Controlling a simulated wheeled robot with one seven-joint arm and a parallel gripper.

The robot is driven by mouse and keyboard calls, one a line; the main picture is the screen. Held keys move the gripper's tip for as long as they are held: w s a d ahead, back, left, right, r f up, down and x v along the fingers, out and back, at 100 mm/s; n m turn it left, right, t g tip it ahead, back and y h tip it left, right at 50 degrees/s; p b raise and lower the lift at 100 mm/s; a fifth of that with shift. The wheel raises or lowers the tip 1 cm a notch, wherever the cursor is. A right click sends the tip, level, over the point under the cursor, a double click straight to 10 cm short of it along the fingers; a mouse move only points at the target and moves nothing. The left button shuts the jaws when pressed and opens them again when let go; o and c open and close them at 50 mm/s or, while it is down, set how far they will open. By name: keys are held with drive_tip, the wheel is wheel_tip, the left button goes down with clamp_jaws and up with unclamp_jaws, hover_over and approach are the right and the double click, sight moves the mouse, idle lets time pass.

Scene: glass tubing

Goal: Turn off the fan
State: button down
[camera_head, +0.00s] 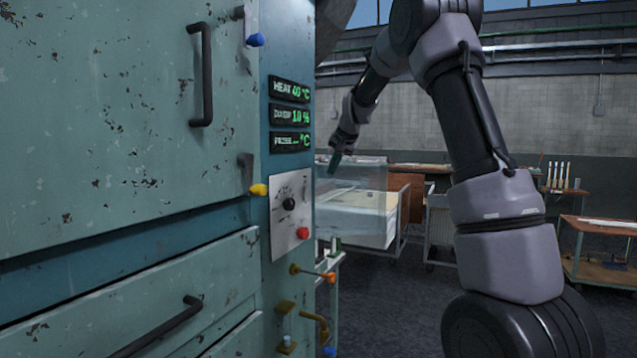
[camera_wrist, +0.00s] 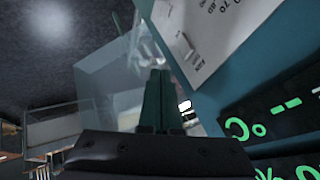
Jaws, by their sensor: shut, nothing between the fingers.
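A white control plate (camera_head: 280,222) with a black knob (camera_head: 289,204) and a red button (camera_head: 303,233) is on the blue side of the green cabinet (camera_head: 100,130). In the wrist view the plate (camera_wrist: 222,30) shows at the upper right with its lettering upside down. I cannot make out a fan, and the plate's lettering is too small to read in the head view. My gripper (camera_head: 335,163) is to the right of the cabinet's side, above the plate's height in the picture. In the wrist view its fingers (camera_wrist: 164,76) are together and empty, apart from the plate in the picture.
Three green-lit displays (camera_head: 290,115) are above the plate. A clear box (camera_head: 350,200) stands behind my gripper. Workbenches (camera_head: 600,225) are at the back right.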

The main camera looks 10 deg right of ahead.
sight(307, 193)
drive_tip(key=w+a+f, duration=0.4)
drive_tip(key=w+f, duration=0.3)
drive_tip(key=w, duration=0.1)
drive_tip(key=shift+a, duration=0.4)
drive_tip(key=shift+w, duration=0.15)
drive_tip(key=shift+w+a, duration=0.15)
drive_tip(key=shift+a, duration=0.15)
drive_tip(key=shift+r, duration=0.1)
drive_tip(key=shift+r, duration=0.7)
